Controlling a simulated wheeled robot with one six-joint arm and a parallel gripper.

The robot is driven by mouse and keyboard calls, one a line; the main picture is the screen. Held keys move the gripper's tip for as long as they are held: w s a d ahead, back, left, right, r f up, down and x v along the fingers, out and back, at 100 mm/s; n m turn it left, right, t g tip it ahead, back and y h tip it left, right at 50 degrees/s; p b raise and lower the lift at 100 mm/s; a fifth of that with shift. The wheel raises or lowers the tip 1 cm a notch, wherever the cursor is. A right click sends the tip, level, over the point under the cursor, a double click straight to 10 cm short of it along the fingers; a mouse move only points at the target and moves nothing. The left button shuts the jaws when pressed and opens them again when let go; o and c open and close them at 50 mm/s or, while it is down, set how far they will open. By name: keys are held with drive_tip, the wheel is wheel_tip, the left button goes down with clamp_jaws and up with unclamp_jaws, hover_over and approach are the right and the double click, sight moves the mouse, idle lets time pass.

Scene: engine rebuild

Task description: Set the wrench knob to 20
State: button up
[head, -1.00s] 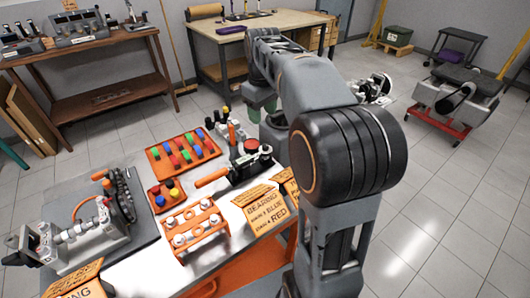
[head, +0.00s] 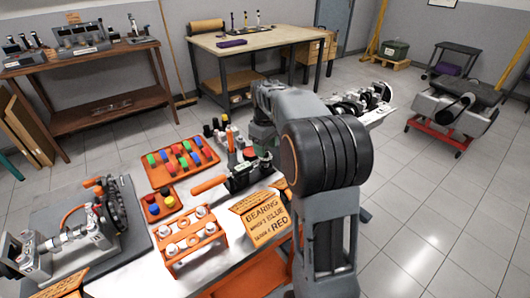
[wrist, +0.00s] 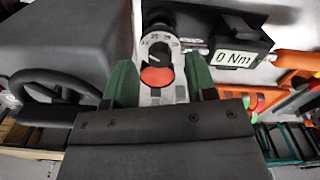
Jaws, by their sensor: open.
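The torque wrench tester's knob (wrist: 157,50) shows in the wrist view as a round dial with a white numbered ring; its small numbers are hard to read. A red-orange disc (wrist: 157,76) sits just below it in the picture. The dark display (wrist: 233,58) beside it reads 0 Nm. My gripper (wrist: 160,82) is open, its two green fingers on either side of the red disc and close to the dial; I cannot tell whether they touch anything. In the head view my gripper (head: 262,138) is low over the wrench, and my arm hides much of the knob.
The orange wrench handle (head: 210,184) points left. Orange trays of coloured pieces (head: 183,160), an orange rack (head: 190,238) and a bearing sign (head: 266,219) crowd the bench. A dark wheel-like part (wrist: 50,95) is left in the wrist view.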

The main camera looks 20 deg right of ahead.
drive_tip(key=shift+f, duration=0.9)
drive_tip(key=shift+c, duration=0.2)
drive_tip(key=c, duration=0.9)
